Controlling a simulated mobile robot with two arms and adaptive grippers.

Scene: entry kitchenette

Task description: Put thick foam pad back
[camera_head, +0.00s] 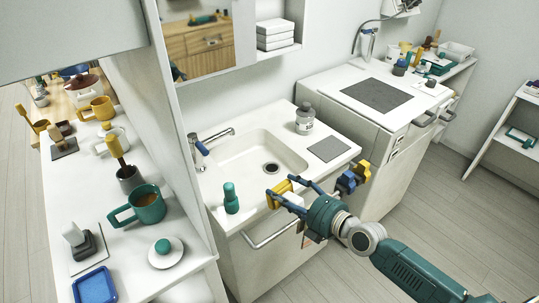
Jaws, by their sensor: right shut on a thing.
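My right gripper (281,190) reaches in from the lower right, at the front edge of the sink counter. Its blue fingers are shut on a small yellow block (279,193), which looks like the thick foam pad. The block is held near the counter's front edge, in front of the sink basin (258,155). I cannot tell whether it touches the counter. The fingers hide part of it. A flat grey mat (328,149) lies on the counter right of the basin. My left gripper is not in view.
A blue and yellow item (352,178) shows beside my right wrist. The left shelf holds a green mug (148,206) and a blue tray (94,287). Floor is clear at right.

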